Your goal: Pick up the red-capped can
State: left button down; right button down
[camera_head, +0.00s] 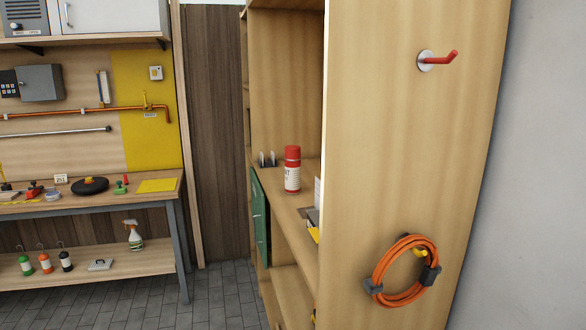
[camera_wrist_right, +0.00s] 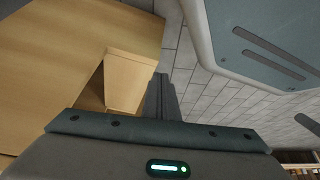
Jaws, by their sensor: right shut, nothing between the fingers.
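The red-capped can (camera_head: 292,170) stands upright on a shelf of the wooden cabinet in the head view. It has a red cap, a white label band and a red lower edge. Neither gripper shows in the head view. In the right wrist view my right gripper (camera_wrist_right: 160,82) is shut and empty, with its fingers together over the grey tiled floor and a wooden panel just to their left. The can is not in the right wrist view. My left gripper is in neither view.
The cabinet's tall side panel (camera_head: 405,170) stands right of the shelf, with a red hook (camera_head: 440,60) and a coiled orange cable (camera_head: 405,272) on it. A green door (camera_head: 260,222) hangs at the shelf's left. A workbench (camera_head: 90,200) is at the left, with tiled floor (camera_head: 225,295) between.

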aim_at(292, 167)
jog(key=i+j+z, duration=0.15)
jog(key=i+j, duration=0.15)
jog(key=i+j+z, duration=0.1)
jog(key=i+j, duration=0.15)
jog(key=i+j+z, duration=0.15)
jog(key=j, duration=0.25)
jog(key=i+j+z, duration=0.1)
jog(key=i+j, duration=0.25)
jog(key=i+j+z, duration=0.15)
jog(key=j, duration=0.3)
jog(key=i+j+z, duration=0.1)
jog(key=i+j, duration=0.15)
jog(key=j, duration=0.15)
jog(key=i+j+z, duration=0.15)
jog(key=j, duration=0.3)
jog(key=i+j+z, duration=0.1)
jog(key=j, duration=0.35)
jog(key=i, duration=0.1)
